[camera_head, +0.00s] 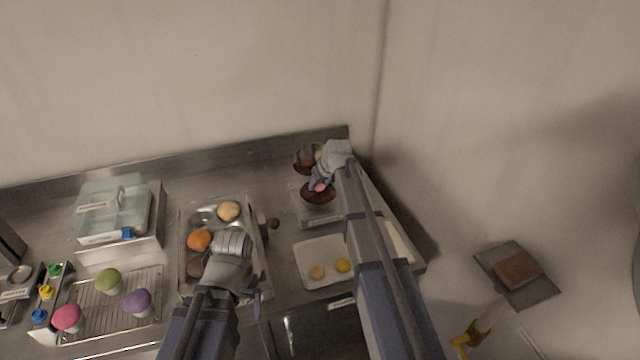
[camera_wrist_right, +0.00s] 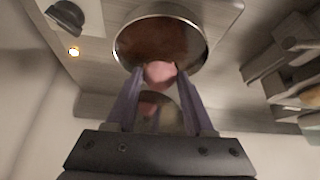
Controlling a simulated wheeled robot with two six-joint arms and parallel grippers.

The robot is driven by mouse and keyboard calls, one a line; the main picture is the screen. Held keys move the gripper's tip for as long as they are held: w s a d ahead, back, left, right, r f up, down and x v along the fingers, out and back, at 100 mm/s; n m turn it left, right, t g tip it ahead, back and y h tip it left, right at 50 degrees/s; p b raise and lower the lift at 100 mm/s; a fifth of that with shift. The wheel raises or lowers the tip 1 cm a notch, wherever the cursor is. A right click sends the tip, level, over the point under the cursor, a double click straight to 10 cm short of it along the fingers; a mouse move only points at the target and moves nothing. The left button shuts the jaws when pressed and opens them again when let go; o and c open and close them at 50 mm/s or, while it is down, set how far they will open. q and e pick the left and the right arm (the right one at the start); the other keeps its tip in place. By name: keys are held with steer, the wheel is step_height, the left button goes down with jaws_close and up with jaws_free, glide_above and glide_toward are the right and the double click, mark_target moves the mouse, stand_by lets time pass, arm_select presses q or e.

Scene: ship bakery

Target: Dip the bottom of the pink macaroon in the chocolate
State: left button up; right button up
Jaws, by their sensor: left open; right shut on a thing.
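The pink macaroon (camera_wrist_right: 160,72) is between the fingertips of my right gripper (camera_wrist_right: 160,78), which is shut on it. In the head view the macaroon (camera_head: 319,187) shows as a small pink spot over the chocolate bowl (camera_head: 318,199). The right wrist view shows the bowl's metal rim (camera_wrist_right: 205,55) and brown chocolate (camera_wrist_right: 158,38) behind the macaroon. I cannot tell whether the macaroon touches the chocolate. My left gripper (camera_head: 256,262) is open and empty at the right side of the metal tray, its fingers partly hidden.
The metal tray (camera_head: 183,255) holds orange, cream and brown macaroons. A white plate (camera_head: 315,250) with two yellowish pieces lies to its right. A second bowl (camera_head: 303,157) stands behind the chocolate. Pink, green and purple cupcakes stand on a rack (camera_head: 90,300) at left.

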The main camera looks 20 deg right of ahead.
steer(key=shift+r+p, duration=3)
steer(key=shift+r, duration=0.05)
steer(key=shift+d+f, duration=0.1)
